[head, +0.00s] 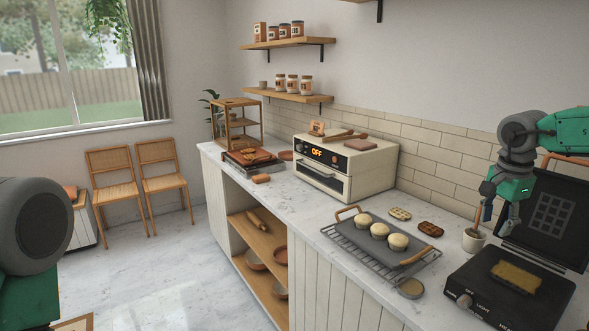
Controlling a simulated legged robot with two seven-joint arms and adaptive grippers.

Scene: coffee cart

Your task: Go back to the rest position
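My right gripper (497,222) hangs at the right with its fingers pointing down and apart, and nothing shows between them. It is above the counter, beside the small cup (474,241) with a wooden-handled tool and in front of the raised dark lid (545,215) of the black waffle maker (490,295). A golden-brown rectangular piece (517,277) lies on the waffle maker. My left arm shows only as a large grey joint and green link at the left edge; its gripper is out of frame.
The marble counter (330,222) holds a wire rack (338,240) with a tray of three muffins, round waffles (430,229), a small round tin (411,288) and a cream oven (380,170) reading OFF. Wall shelves (290,95) hold jars. Floor (165,270) is open.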

